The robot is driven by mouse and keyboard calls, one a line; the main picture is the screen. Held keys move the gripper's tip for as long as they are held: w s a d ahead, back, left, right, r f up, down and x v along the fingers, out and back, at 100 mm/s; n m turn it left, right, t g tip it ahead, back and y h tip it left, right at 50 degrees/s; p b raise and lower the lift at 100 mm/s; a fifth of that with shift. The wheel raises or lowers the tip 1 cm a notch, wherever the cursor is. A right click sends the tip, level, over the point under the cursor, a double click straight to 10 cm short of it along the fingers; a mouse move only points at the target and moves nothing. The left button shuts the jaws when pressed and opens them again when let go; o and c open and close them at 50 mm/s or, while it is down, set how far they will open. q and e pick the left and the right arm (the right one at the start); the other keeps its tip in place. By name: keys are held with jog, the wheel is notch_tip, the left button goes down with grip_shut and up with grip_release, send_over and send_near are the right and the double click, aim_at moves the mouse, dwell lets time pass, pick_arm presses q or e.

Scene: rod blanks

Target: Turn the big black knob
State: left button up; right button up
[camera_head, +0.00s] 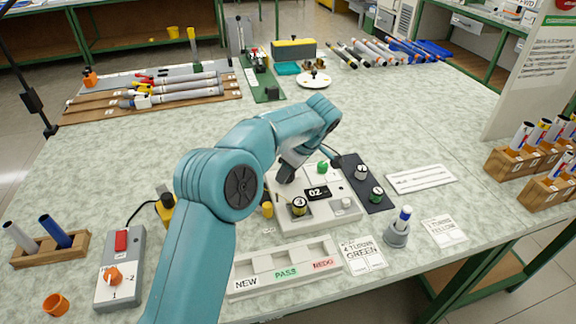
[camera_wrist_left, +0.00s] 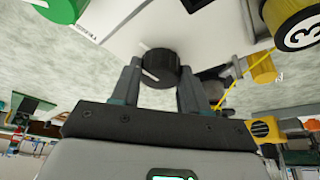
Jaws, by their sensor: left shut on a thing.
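The big black knob (camera_wrist_left: 160,66) shows in the left wrist view, with a white line on its face, on the white panel of a device (camera_wrist_left: 120,25). The fingers of my left gripper (camera_wrist_left: 159,82) stand on either side of the knob and are shut on it. In the head view my left gripper (camera_head: 287,174) reaches down at the left side of the white device (camera_head: 330,212). There the gripper and arm hide the knob. The device has a dark display (camera_head: 318,193) reading "02". My right gripper is not in view.
A green cap (camera_head: 322,167) and a round yellow-black piece marked 3 (camera_head: 299,206) are close to the gripper. A tray with PASS label (camera_head: 286,272) lies in front. A grey switch box (camera_head: 121,265) stands at left.

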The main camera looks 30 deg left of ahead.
pick_arm(q)
jog(key=shift+w+r+n+g+p, duration=0.1)
jog(key=shift+n+g+p, duration=0.5)
jog(key=shift+n, duration=0.5)
jog(key=o, duration=1.1)
jog(key=shift+c, duration=0.2)
jog(key=p+v, duration=0.7)
jog(key=v, duration=0.9)
jog(key=shift+r, duration=0.1)
